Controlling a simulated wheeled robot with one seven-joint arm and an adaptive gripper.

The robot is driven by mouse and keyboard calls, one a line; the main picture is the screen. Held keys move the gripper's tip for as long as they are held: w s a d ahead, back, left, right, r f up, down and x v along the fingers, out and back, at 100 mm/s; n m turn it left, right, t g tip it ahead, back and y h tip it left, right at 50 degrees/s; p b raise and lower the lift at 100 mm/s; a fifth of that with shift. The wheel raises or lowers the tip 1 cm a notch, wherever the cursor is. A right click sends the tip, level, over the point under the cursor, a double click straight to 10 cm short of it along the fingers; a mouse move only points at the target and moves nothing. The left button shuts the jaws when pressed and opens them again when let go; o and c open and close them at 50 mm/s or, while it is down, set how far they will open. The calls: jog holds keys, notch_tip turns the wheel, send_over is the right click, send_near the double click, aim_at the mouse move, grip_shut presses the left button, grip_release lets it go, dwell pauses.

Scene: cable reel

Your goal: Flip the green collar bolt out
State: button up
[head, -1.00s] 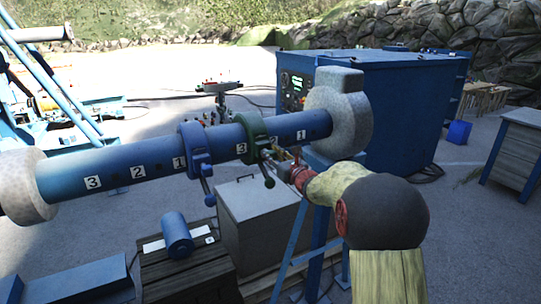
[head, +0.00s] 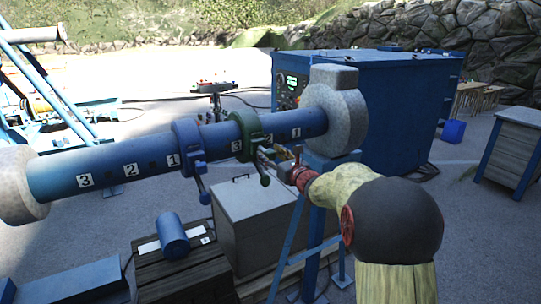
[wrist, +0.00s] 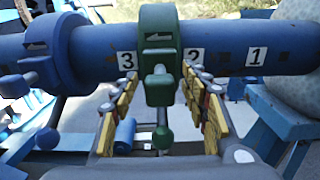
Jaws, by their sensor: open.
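The green collar (head: 250,132) is clamped around the blue shaft (head: 85,175), between the 3 and 2 labels of the right-hand number set. Its green bolt (head: 262,173) hangs down at the front and ends in a ball. In the wrist view the green collar (wrist: 157,28) is at top centre, and its bolt (wrist: 161,90) points toward the camera and down. My gripper (wrist: 163,92) is open, with one yellow-padded finger on each side of the bolt and visible gaps to both. In the head view my gripper (head: 282,155) is just right of the bolt.
A blue collar (head: 187,142) with its own handle sits left of the green one; it also shows in the wrist view (wrist: 62,52). Grey end blocks (head: 335,108) bound the shaft. A grey box (head: 250,215) and a blue cylinder (head: 172,236) lie below.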

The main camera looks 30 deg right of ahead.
jog(key=s, duration=1.2)
jog(key=shift+d, duration=0.2)
jog(key=s+a+f+n+g+y+b, duration=0.3)
jog(key=s+a+f+n+g+y, duration=0.2)
jog(key=s+a+f+n+g, duration=0.85)
jog(key=s+a+f+n+h+b, duration=0.2)
jog(key=s+a+f+n+b, duration=0.1)
jog(key=s+n, duration=0.4)
jog(key=s+a+f+n+h+b, duration=0.1)
jog(key=s+a+f+n+b, duration=0.3)
jog(key=s+f+n+b, duration=0.2)
jog(key=s+a+f+n+t+h+b, duration=0.1)
jog(key=s+a+f+n+h+b, duration=0.1)
jog(key=s+n, duration=0.7)
notch_tip(320, 180, down, 3)
jog(key=a+b, duration=0.1)
jog(key=b, duration=0.1)
jog(key=shift+a+h+b, duration=0.3)
jog(key=shift+a+b, duration=0.05)
jog(key=shift+b, duration=0.05)
